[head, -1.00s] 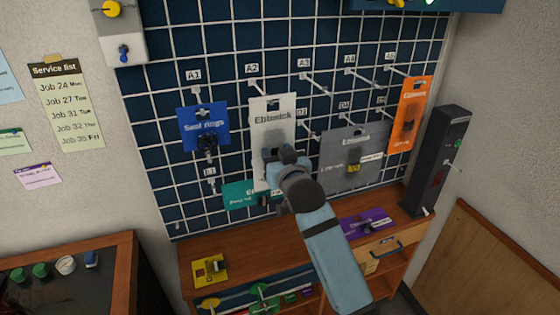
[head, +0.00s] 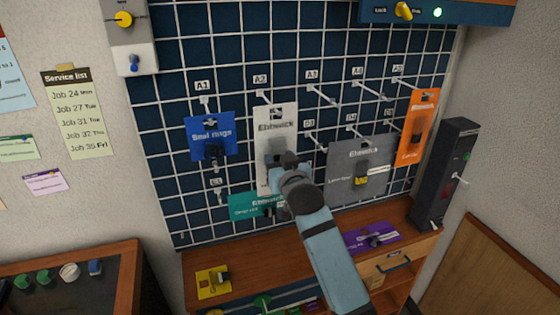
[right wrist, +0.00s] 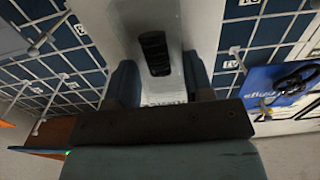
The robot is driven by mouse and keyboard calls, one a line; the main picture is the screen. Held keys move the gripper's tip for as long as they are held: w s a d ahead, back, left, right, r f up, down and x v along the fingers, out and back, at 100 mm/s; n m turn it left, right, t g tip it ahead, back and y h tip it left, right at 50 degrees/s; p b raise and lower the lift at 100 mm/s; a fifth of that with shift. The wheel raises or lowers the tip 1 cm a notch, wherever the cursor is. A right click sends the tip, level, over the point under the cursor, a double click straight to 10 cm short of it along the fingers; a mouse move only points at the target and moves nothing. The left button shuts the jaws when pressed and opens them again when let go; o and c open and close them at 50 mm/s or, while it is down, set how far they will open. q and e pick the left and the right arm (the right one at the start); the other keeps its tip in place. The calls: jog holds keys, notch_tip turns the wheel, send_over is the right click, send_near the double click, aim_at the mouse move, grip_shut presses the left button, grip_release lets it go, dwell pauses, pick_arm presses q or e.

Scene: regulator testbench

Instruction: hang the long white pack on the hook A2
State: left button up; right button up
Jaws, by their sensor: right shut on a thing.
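The long white pack (head: 276,122) hangs upright in front of the grid board, its top edge just below the label A2. My right gripper (head: 283,160) is shut on it around its middle. In the right wrist view the pack (right wrist: 195,25) shows between the two fingers (right wrist: 158,85), with a black item on its face. The hook A2 (head: 265,95) sticks out above and slightly left of the pack's top. Its tip is close to the pack's hole; I cannot tell whether it passes through. My left gripper is not in view.
A blue pack (head: 210,136) hangs close on the left. A grey pack (head: 345,180) and an orange pack (head: 417,125) hang to the right. A teal pack (head: 245,206) is below. The hook A3 (head: 325,95) is bare. A purple pack (head: 370,238) lies on the wooden top.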

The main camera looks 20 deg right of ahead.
dwell(0.3)
jog(key=o, duration=1)
